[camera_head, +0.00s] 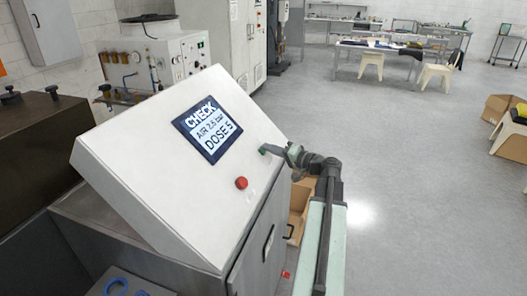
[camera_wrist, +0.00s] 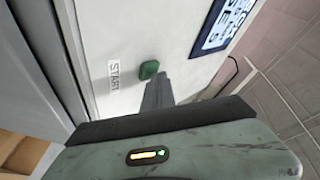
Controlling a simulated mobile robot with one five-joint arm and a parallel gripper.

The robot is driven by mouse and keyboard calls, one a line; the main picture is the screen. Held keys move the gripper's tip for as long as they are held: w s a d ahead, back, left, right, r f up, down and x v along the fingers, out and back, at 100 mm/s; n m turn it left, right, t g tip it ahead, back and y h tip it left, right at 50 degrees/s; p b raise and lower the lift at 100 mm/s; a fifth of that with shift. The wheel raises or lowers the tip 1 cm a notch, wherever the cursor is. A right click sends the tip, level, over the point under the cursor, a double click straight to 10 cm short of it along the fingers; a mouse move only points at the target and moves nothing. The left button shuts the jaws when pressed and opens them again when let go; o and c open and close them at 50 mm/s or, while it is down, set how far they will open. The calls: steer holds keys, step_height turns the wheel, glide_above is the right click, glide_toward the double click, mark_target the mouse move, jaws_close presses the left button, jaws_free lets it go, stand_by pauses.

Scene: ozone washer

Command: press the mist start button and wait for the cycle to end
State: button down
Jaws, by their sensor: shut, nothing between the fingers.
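The mist start button is a green knob (camera_wrist: 149,70) on the white sloped panel (camera_head: 165,125), with a START label (camera_wrist: 114,75) beside it in the wrist view. In the head view, a small green spot at the panel's right edge is partly covered by my gripper (camera_head: 275,150). In the wrist view my gripper (camera_wrist: 159,82) is shut and empty, its fingertips right at the button's lower edge. I cannot tell whether they touch it. The panel's screen (camera_head: 208,130) reads CHECK, AIR 2.5 bar, DOSE 5; part of it also shows in the wrist view (camera_wrist: 222,25).
A red button (camera_head: 241,183) sits lower on the same panel. A dark-handled cabinet door (camera_head: 262,245) is below it. Cardboard boxes (camera_head: 300,205) stand on the floor behind my arm. Open grey floor (camera_head: 430,200) lies to the right.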

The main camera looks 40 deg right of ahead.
steer(key=shift+s+d+r+p, duration=0.25)
steer(key=shift+s+r+p, duration=0.3)
steer(key=shift+r+p, duration=0.1)
steer(key=s+r+p, duration=0.1)
steer(key=s+d+r+p, duration=0.1)
steer(key=s+r+p, duration=0.1)
steer(key=shift+s+d+r, duration=0.1)
steer(key=shift+d+r, duration=0.15)
steer(key=shift+d, duration=0.1)
stand_by(0.9)
